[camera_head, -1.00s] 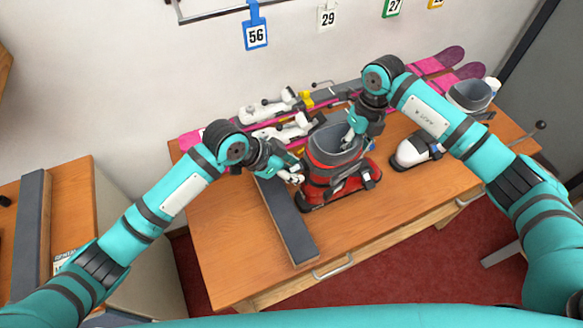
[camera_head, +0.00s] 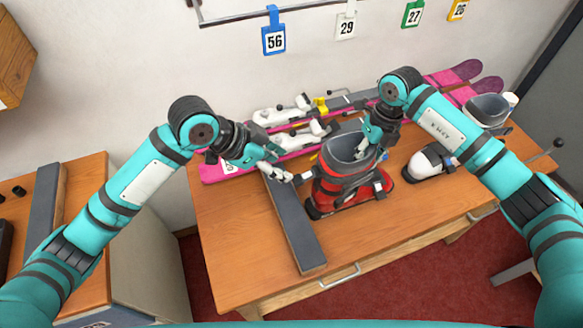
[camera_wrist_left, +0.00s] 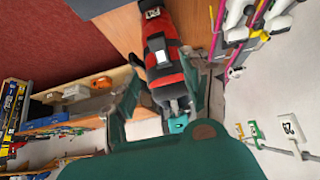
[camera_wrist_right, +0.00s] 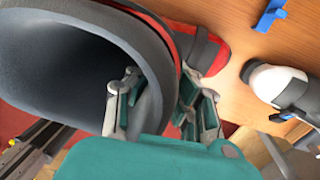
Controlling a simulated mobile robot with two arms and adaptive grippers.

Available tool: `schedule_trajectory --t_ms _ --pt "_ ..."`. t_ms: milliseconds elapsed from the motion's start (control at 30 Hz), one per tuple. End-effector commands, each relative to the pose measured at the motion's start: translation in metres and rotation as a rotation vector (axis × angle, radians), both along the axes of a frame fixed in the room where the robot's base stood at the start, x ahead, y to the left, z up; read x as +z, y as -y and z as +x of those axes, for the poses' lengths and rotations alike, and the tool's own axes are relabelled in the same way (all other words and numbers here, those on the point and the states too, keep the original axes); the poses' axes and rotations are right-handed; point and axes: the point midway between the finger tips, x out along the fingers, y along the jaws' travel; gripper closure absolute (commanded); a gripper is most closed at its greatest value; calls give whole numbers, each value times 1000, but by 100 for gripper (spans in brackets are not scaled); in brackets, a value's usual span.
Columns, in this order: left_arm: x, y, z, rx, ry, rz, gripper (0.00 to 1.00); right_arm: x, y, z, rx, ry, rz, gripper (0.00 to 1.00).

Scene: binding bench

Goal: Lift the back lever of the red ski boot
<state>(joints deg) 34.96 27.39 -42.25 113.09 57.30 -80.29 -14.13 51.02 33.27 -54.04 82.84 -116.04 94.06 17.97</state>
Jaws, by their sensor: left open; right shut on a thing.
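The red ski boot (camera_head: 328,187) with a dark grey cuff stands upright on the wooden bench. My right gripper (camera_head: 366,147) is shut on the cuff's wall; in the right wrist view its fingers (camera_wrist_right: 155,103) lie on either side of the grey cuff rim (camera_wrist_right: 158,60). My left gripper (camera_head: 289,176) is open and empty, beside the boot's left side at about cuff height. In the left wrist view the boot (camera_wrist_left: 163,68) reaches toward the gap between the open fingers (camera_wrist_left: 162,105), with a dark strap end nearest them. I cannot clearly make out the back lever.
A long grey padded bar (camera_head: 295,225) lies left of the boot. Pink skis (camera_head: 452,78) with white bindings lie behind it. Numbered tags (camera_head: 274,40) hang above. The bench's front right is clear.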

Motion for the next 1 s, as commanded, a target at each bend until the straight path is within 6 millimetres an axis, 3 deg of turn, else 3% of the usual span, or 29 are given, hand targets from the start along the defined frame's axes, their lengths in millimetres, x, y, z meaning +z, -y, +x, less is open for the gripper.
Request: schedule_trajectory --t_ms 167,633,1000 --pt "12 -9 -3 -1 0 1 52 1 -1 1 1 3 2 100" --pt "20 -14 -5 0 2 1 52 1 -1 1 1 3 2 100" --pt "77 -55 -19 2 3 2 52 1 -1 1 1 3 2 100"
